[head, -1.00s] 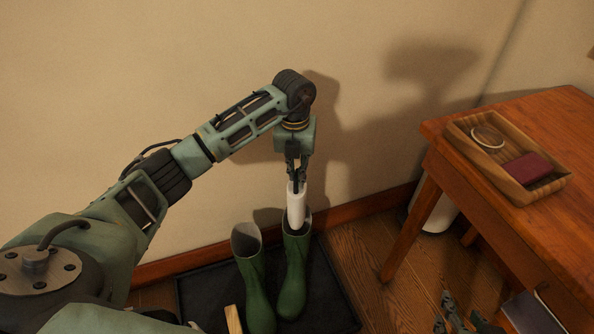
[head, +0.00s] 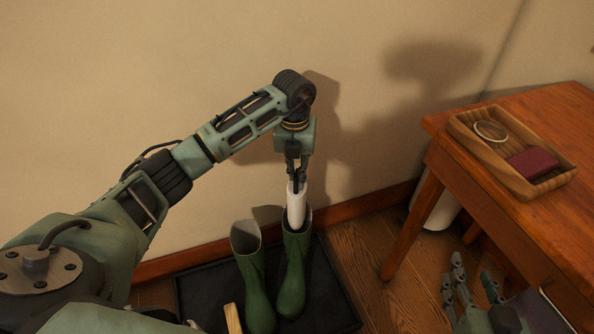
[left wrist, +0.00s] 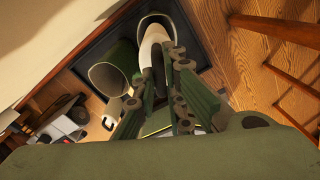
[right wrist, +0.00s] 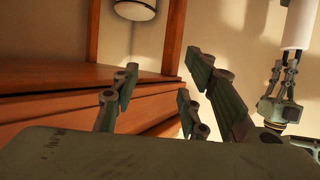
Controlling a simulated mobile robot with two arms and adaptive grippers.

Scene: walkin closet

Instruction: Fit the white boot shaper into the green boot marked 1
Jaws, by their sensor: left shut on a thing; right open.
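The white boot shaper (head: 296,207) is upright in my left gripper (head: 297,181), which is shut on its upper end. The shaper's lower end is at the mouth of the right-hand green boot (head: 293,272) and looks partly inside it. In the left wrist view the shaper (left wrist: 153,40) overlaps this boot's opening (left wrist: 165,20); how deep it sits is hidden. The other green boot (head: 253,283) stands to its left with an open, empty-looking mouth. I cannot read a mark on either boot. My right gripper (head: 473,275) is open and empty beside the wooden table.
The boots stand on a black tray (head: 205,291) by the wall. A wooden table (head: 545,230) at right holds a wooden tray (head: 545,188) with a ring and a dark red item. A white cylindrical object (head: 434,212) is behind the table leg.

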